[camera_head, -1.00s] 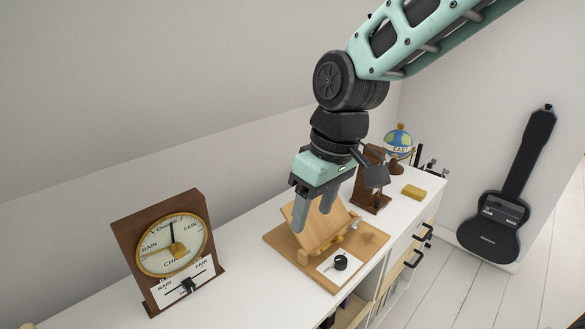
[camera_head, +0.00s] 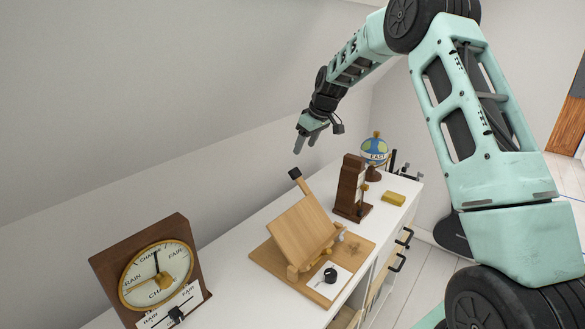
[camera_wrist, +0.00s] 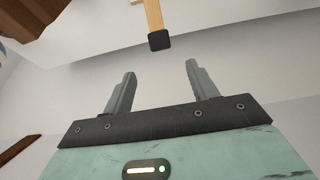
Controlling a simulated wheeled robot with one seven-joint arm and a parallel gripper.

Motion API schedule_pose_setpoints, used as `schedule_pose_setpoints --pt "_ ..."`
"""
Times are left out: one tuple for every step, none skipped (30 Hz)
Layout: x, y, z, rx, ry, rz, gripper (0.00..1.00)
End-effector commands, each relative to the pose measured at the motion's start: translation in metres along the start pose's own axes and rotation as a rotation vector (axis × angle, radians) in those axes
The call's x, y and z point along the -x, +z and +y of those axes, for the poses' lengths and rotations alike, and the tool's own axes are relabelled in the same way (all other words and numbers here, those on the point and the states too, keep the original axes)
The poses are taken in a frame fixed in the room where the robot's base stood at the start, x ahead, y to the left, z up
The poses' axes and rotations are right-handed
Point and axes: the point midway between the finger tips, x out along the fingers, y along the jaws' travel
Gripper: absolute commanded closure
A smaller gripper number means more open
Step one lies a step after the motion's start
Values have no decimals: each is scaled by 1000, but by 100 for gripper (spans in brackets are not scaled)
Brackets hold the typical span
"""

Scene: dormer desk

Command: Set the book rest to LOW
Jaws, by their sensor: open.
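The wooden book rest (camera_head: 301,232) stands on a wooden base board (camera_head: 266,257) on the white desk, its panel leaning back. A wooden bar with a black tip (camera_head: 295,174) sticks up behind the panel's top edge. In the wrist view the black tip (camera_wrist: 159,40) lies ahead of my fingers, apart from them. A white card with a black knob (camera_head: 330,275) is at the front of the base; its lettering is too small to read. My gripper (camera_head: 306,145) is open and empty, above and behind the book rest. It also shows in the wrist view (camera_wrist: 160,88).
A brown barometer-like dial (camera_head: 157,276) stands at the left. Behind the book rest are a dark wooden stand (camera_head: 351,188), a small globe (camera_head: 375,152) and a yellow block (camera_head: 394,199). The sloping wall (camera_head: 200,190) rises close behind the desk.

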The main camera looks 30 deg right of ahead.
Motion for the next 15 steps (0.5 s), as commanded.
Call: schedule_pose_setpoints --pt "-9 0 -1 0 -4 -4 42" --pt "-16 -1 -1 0 -3 -3 42" --pt "-24 -1 -1 1 -4 -3 42" --pt "-30 -1 -2 1 -4 -3 42" --pt "-37 -1 -2 1 -3 -3 42" --pt "-45 -1 -2 1 -4 -3 42" --pt "-52 -1 -1 1 -4 -3 42" --pt "-57 -1 -1 1 -3 -3 42" --pt "-66 -1 -2 1 -3 -3 42" --pt "-71 -1 -2 1 -2 -2 42" --pt "-77 -1 -2 1 -3 -3 42" --pt "-84 -1 -2 1 -3 -3 42" --pt "-89 -1 -1 1 -2 -2 42" --pt "-93 -1 -1 1 -1 -2 42" --pt "-99 -1 -1 0 -1 -2 42"
